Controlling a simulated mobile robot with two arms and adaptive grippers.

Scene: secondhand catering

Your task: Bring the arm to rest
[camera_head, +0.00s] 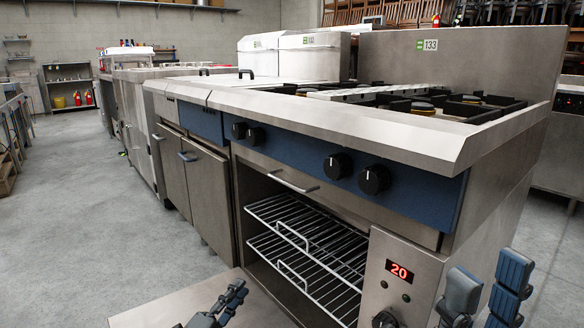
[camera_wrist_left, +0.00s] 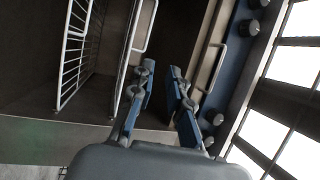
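My left gripper (camera_head: 232,295) shows at the bottom of the head view, above the lowered oven door (camera_head: 165,303). In the left wrist view its two blue-padded fingers (camera_wrist_left: 163,70) stand apart with nothing between them, facing the oven. My right gripper (camera_head: 488,280) is at the bottom right of the head view, in front of the oven's control panel side. Its two fingers are apart and no object shows between them. Most of both arms is out of view.
The steel range (camera_head: 400,135) has an open oven with two wire racks (camera_head: 300,240), which also show in the left wrist view (camera_wrist_left: 75,50). Knobs (camera_head: 375,179) and a lit display (camera_head: 399,272) face me. The concrete floor (camera_head: 80,230) at left is clear.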

